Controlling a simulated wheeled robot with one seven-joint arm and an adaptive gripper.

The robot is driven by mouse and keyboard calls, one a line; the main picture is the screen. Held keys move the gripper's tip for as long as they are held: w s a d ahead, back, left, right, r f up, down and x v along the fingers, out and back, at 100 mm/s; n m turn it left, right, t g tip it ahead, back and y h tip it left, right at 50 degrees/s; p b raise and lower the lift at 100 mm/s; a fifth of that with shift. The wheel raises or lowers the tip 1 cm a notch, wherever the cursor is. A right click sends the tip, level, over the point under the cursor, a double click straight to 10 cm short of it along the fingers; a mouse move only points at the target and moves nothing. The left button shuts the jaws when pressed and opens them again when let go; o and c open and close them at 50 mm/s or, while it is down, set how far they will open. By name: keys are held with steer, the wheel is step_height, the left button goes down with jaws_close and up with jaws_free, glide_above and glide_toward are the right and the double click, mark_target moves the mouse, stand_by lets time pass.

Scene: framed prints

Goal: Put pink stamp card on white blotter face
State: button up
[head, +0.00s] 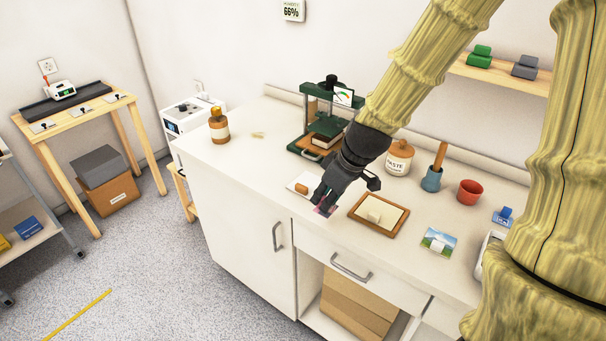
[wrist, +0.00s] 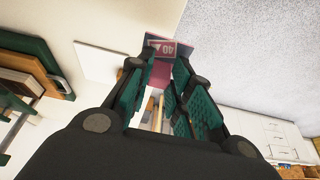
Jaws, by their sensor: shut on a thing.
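The pink stamp card (head: 325,211) is between the fingertips of my gripper (head: 321,202), close to the front edge of the white counter. In the wrist view the card (wrist: 172,50) shows a "40" print, and my gripper (wrist: 158,72) is shut on it. A flat white square (head: 298,181) with a small brown block on it lies just left of my gripper. It also shows in the wrist view (wrist: 96,62), apart from the card. A wooden-framed cream pad (head: 391,211) with a small pale block lies to the right. I cannot tell for certain which is the blotter.
A green press (head: 306,143) stands behind my gripper. A paste jar (head: 399,158), a blue pot (head: 431,180) and a red cup (head: 469,192) stand at the back right. A picture card (head: 438,243) lies farther right. The counter left of the white square is mostly clear.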

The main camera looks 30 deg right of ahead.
steer(key=w+d+p, duration=0.1)
steer(key=w+d, duration=0.1)
steer(key=w, duration=0.3)
steer(key=w+d+p, duration=0.1)
steer(key=w+d, duration=0.1)
steer(key=w, duration=0.3)
steer(key=w+d+f+p, duration=0.1)
steer(key=w+d, duration=0.1)
steer(key=w, duration=0.3)
steer(key=shift+w+f, duration=0.1)
steer(key=shift+w, duration=0.2)
steer(key=shift+a+f+p, duration=0.1)
steer(key=shift+f+p, duration=0.4)
steer(key=shift+f, duration=1.3)
steer(key=shift+f, duration=0.1)
steer(key=shift+f, duration=0.1)
steer(key=o, duration=0.8)
steer(key=b+v, duration=0.1)
steer(key=v, duration=1.1)
steer(key=shift+s, duration=0.15)
